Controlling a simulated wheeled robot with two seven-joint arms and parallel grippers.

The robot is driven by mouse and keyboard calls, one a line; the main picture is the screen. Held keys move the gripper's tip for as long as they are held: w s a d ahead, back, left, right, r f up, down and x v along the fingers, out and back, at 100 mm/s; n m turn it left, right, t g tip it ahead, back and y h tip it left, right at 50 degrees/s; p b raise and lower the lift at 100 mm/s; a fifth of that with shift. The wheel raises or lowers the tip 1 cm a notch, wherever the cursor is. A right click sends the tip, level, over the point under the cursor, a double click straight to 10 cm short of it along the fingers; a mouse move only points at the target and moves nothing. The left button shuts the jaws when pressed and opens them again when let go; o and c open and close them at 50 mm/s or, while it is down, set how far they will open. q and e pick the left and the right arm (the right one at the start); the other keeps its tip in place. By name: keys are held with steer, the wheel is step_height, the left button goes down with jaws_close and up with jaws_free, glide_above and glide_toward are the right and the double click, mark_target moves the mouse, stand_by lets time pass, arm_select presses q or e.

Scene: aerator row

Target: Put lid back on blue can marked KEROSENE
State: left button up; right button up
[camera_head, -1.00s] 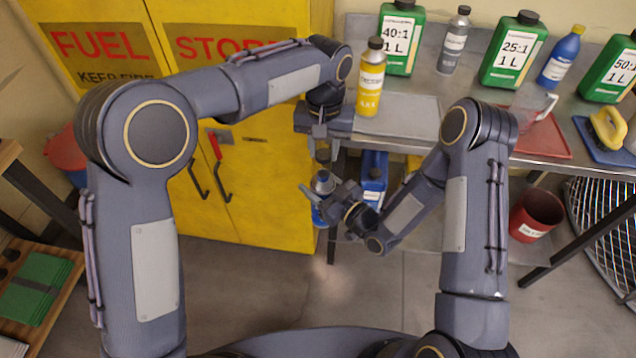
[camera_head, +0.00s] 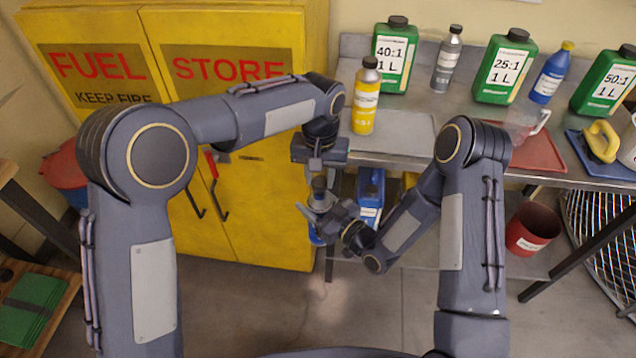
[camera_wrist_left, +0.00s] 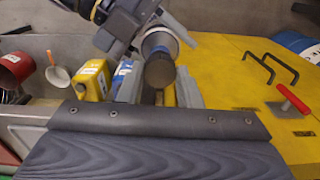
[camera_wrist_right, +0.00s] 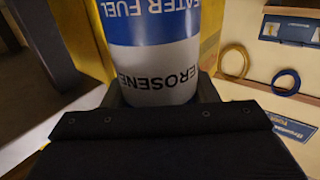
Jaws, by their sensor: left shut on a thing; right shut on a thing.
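The blue can marked KEROSENE (camera_head: 315,238) hangs in front of the fuel cabinet and has a silver top. My right gripper (camera_head: 320,213) is shut on it. In the right wrist view its blue-and-white label with "EROSENE" (camera_wrist_right: 158,82) shows upside down, close between the fingers. My left gripper (camera_head: 319,178) is above the can, shut on a small dark lid (camera_head: 319,186). In the left wrist view the lid (camera_wrist_left: 159,70) sits between the fingers, in front of the can's round top (camera_wrist_left: 160,38). I cannot tell whether lid and can touch.
The yellow fuel cabinet (camera_head: 250,200) stands behind at left. The metal table (camera_head: 420,110) at right holds a yellow bottle (camera_head: 365,98) near its left end, green jugs and a blue bottle (camera_head: 552,74). A blue container (camera_head: 370,190) and red bucket (camera_head: 533,228) are below.

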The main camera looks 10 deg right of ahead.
mark_target(319, 203)
arm_select(q)
steer(key=shift+f, duration=0.1)
steer(key=shift+f, duration=0.85)
steer(key=shift+f, duration=0.5)
